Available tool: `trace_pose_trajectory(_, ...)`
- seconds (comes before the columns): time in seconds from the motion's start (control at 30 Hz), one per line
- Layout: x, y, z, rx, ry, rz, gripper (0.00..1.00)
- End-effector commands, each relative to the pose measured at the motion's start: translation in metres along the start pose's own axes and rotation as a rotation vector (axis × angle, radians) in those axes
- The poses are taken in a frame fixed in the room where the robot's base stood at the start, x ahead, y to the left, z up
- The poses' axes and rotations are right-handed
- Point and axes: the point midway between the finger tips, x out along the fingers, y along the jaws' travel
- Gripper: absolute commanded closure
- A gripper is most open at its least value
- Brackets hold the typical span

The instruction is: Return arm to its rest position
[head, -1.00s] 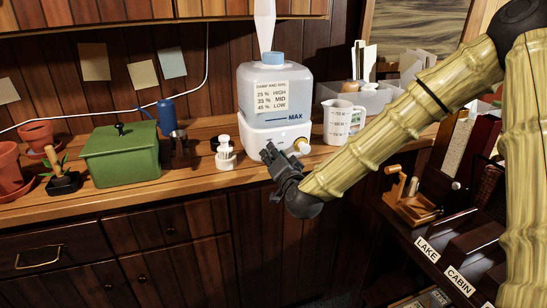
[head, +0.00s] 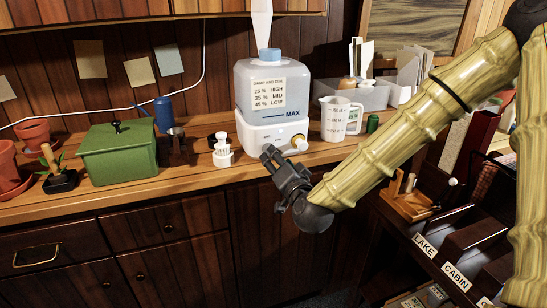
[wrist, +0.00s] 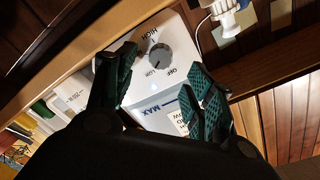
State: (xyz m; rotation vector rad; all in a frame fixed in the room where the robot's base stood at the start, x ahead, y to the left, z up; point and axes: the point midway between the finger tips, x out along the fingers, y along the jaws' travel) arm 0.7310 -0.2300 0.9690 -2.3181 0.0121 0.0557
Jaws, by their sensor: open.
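My bamboo-patterned arm (head: 400,130) reaches in from the right in the head view. My gripper (head: 284,172) is dark, open and seemingly empty, in front of the counter edge and just below the white humidifier (head: 265,134). In the wrist view the two green-padded fingers (wrist: 160,88) stand apart. The humidifier's white base and its knob (wrist: 160,56), marked HIGH, LOW and OFF, show between and beyond them. In the head view the fingertips overlap the counter edge near the knob; whether they touch anything is not clear.
On the counter (head: 190,187) stand a green box (head: 118,155), a white pump-like item (head: 222,152), a measuring jug (head: 338,118) and a grey bin (head: 365,95). A wooden item (head: 408,200) and labelled boxes (head: 440,245) sit lower right. Space before the cabinets looks clear.

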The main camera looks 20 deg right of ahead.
Motion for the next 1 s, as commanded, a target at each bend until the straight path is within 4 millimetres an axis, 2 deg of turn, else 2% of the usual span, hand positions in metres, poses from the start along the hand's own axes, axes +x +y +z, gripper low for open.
trace_pose_trajectory(0.2, -0.017, 0.000, 0.000, 0.000, 0.000, 0.000, 0.46)
trace_pose_trajectory(0.73, -0.019, 0.003, 0.003, -0.005, -0.009, 0.005, 0.46)
trace_pose_trajectory(0.87, -0.023, 0.019, 0.028, -0.043, -0.077, 0.044, 0.46)
trace_pose_trajectory(1.0, -0.038, 0.059, 0.080, -0.120, -0.224, 0.124, 0.46)
